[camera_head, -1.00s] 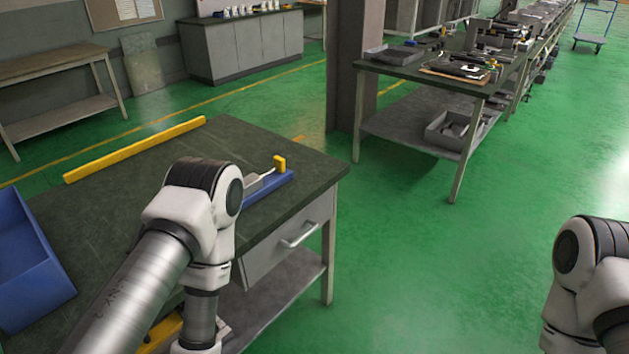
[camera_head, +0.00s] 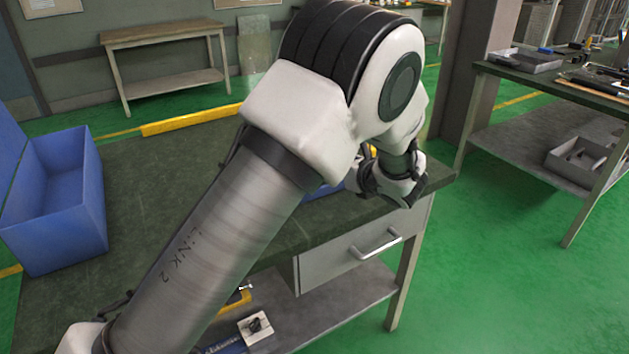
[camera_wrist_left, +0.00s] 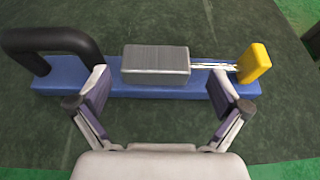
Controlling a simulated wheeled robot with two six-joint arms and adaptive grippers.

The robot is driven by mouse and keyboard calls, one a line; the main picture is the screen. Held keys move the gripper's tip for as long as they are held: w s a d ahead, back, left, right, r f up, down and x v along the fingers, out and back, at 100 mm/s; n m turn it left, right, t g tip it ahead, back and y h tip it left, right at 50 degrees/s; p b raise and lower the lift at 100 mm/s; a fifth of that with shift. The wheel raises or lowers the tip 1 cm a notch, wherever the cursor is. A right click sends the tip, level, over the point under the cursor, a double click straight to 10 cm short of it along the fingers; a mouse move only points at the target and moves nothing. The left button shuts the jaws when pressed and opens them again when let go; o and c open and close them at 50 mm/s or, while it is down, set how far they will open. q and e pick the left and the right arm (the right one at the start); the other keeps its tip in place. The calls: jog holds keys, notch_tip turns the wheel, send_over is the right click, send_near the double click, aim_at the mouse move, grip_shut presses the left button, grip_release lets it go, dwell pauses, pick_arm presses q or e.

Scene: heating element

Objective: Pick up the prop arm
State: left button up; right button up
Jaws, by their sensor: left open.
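A blue base (camera_wrist_left: 150,90) lies across the left wrist view on the dark table top. It carries a black arched handle (camera_wrist_left: 60,40) at its left, a grey block (camera_wrist_left: 156,64) in the middle, and thin pale rods running to a yellow end piece (camera_wrist_left: 254,62) at its right. I cannot tell which part is the prop arm. My left gripper (camera_wrist_left: 160,92) is open, its fingers spread over the base's near side with the grey block between and beyond them. In the head view my left arm hides most of the base (camera_head: 326,190). My right gripper is out of view.
A blue bin (camera_head: 62,205) stands on the table (camera_head: 120,165) at the left. A yellow bar (camera_head: 190,120) lies along the far edge. A drawer (camera_head: 350,252) is under the table's front. Small parts lie on the lower shelf. Green floor is open at the right.

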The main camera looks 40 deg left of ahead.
pick_arm(q)
jog(key=x, duration=0.5)
jog(key=shift+s+a+f, duration=0.15)
jog(key=shift+a+f, duration=0.1)
jog(key=shift+f, duration=0.05)
jog(key=shift+d+r, duration=0.15)
jog(key=shift+s, duration=0.1)
jog(key=shift+c, duration=1.3)
jog(key=c, duration=1.3)
jog(key=shift+r, duration=0.1)
